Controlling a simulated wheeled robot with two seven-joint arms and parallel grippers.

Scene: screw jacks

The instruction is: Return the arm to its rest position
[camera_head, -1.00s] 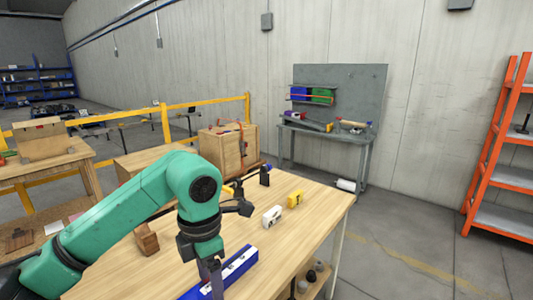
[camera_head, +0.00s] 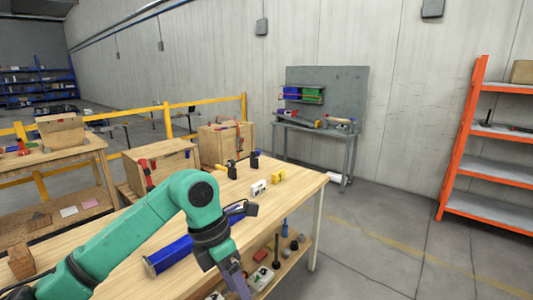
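My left arm, green, comes in from the lower left over the wooden workbench (camera_head: 305,190). Its elbow is high and its forearm points down. My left gripper (camera_head: 236,282) is at the bottom of the picture, by the bench's front edge, with grey fingers pointing down. I see nothing held, but the fingertips are too low and small to tell whether they are open. My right gripper is not in view.
On the bench are a blue bar-shaped box (camera_head: 170,255), a white piece (camera_head: 258,188), a yellow piece (camera_head: 278,177) and a wooden block (camera_head: 21,262). A lower shelf holds small items (camera_head: 260,278). An orange rack (camera_head: 465,140) stands right, beyond clear floor.

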